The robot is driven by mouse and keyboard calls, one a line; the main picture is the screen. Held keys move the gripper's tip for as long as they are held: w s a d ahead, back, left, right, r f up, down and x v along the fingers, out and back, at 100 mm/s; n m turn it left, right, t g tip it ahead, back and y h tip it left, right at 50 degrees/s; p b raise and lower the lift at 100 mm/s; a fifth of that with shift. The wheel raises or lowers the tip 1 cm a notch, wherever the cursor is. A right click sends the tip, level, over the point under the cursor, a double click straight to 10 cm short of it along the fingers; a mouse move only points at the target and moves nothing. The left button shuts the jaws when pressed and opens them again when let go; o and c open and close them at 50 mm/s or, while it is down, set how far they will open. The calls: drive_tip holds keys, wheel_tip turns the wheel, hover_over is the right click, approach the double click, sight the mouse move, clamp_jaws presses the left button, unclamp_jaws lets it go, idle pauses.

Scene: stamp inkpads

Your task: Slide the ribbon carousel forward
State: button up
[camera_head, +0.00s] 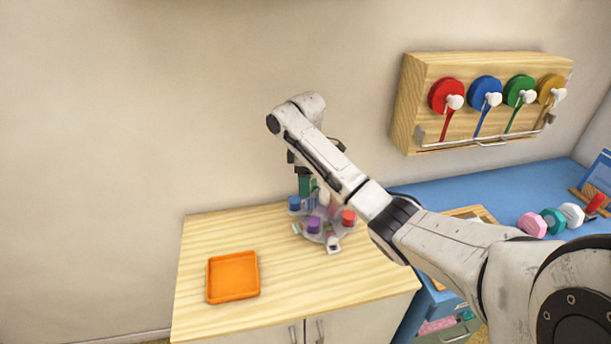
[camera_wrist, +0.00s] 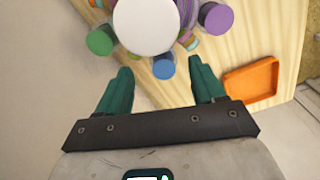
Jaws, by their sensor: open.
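The ribbon carousel (camera_head: 314,225) stands on the light wooden cabinet top, partly hidden behind my arm in the head view. It has purple, blue, red and other coloured pieces around it. In the wrist view the carousel (camera_wrist: 145,24) shows a round white top with green, blue and purple round pieces at its edge. My gripper (camera_head: 306,186) is over the back left side of the carousel, pointing down. In the wrist view my gripper (camera_wrist: 160,70) has its green fingers spread apart with nothing held; a blue piece shows between the tips. I cannot tell whether they touch it.
An orange tray (camera_head: 233,277) lies on the cabinet top (camera_head: 285,285), left of the carousel. The wood between them is clear. A wooden wall rack (camera_head: 480,100) holds several coloured ribbon reels. A blue counter (camera_head: 480,195) with coloured round items is at the right. The wall is behind.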

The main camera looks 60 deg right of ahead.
sight(305, 204)
wheel_tip(305, 204, down, 10)
drive_tip(key=shift+r, duration=0.25)
idle(0.3)
clamp_jaws()
idle(0.5)
idle(0.4)
